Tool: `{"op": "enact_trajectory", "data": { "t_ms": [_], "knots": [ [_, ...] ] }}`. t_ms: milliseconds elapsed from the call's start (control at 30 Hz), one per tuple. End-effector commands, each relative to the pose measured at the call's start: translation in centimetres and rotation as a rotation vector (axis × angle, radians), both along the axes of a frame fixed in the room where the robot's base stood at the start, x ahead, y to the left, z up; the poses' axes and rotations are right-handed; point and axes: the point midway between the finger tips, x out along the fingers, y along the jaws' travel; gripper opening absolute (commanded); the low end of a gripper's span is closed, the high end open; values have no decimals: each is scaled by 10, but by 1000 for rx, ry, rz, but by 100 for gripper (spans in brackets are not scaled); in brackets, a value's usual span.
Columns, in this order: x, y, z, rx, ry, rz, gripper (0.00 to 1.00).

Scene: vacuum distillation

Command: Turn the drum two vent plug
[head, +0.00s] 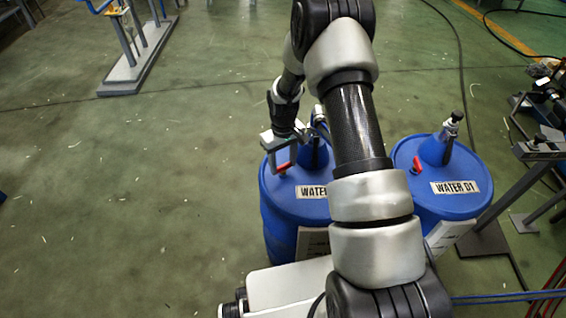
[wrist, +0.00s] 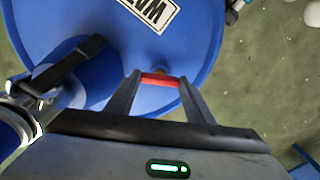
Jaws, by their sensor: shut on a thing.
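The left blue drum (head: 277,200) stands upright, its label reading "WATER" with the rest hidden behind my arm. A red vent plug (head: 284,167) sits on its lid at the left. My gripper (head: 282,160) is over that lid, pointing down. In the wrist view, the red plug (wrist: 160,80) lies crosswise between the two fingertips. My gripper (wrist: 159,82) is shut on the plug there, with a finger at each end. A small yellowish part shows just beyond the plug, at the lid. The drum's blue lid (wrist: 190,35) fills much of the wrist view.
A second blue drum (head: 465,200), labelled "WATER 01", stands at the right with its own red plug (head: 417,164) and a metal fitting (head: 452,125). A hose fitting (wrist: 25,95) rises near my gripper. Metal stands are at the right. Green floor is open at the left.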

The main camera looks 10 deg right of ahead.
Motion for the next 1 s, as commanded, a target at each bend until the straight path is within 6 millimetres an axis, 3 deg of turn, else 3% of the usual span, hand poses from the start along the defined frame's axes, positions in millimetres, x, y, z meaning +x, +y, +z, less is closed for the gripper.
{"op": "enact_trajectory", "data": {
  "t_ms": [133,167,267,667,767,1000],
  "knots": [
    [0,0,1,0,-1,-1,26],
    [0,0,1,0,-1,-1,50],
    [0,0,0,0,-1,-1,67],
    [1,0,8,0,-2,-2,67],
    [1,0,22,0,-3,-2,67],
    [1,0,80,-1,-4,-2,67]
  ]
}}
